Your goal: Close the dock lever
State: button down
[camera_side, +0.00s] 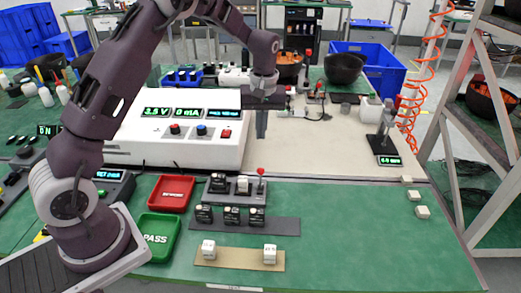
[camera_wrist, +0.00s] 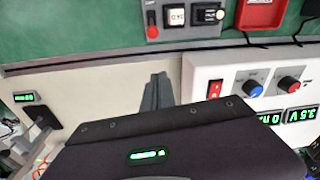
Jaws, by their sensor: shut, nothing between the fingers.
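The dock (camera_side: 225,197) is a grey block on the green bench, right of the red tray; it also shows at the top of the wrist view (camera_wrist: 185,31). A dark module (camera_side: 218,182) and a pale module (camera_side: 242,185) sit in it. The dock lever (camera_side: 261,178) has a red knob and stands roughly upright at the dock's right end in the side view. Its red knob also shows in the wrist view (camera_wrist: 152,31). My gripper (camera_side: 261,134) is shut and empty, pointing down above and behind the dock, apart from the lever. Its fingers also show in the wrist view (camera_wrist: 158,86).
A white power supply (camera_side: 185,150) stands left of my gripper. A red tray (camera_side: 171,193) and a green PASS tray (camera_side: 157,237) lie left of the dock. A dark strip (camera_side: 285,226) with black modules and a tan strip (camera_side: 237,258) with white cubes lie in front.

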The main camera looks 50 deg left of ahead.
jog(key=f, duration=0.9)
jog(key=shift+a, duration=0.4)
jog(key=s+d, duration=0.1)
jog(key=d, duration=0.1)
jog(key=shift+s+d+r, duration=0.3)
jog(key=shift+s+r, duration=0.05)
jog(key=shift+s, duration=0.05)
jog(key=shift+s+d+r, duration=0.1)
jog(key=shift+s+d, duration=0.1)
jog(key=shift+d, duration=0.05)
jog(key=shift+d, duration=0.1)
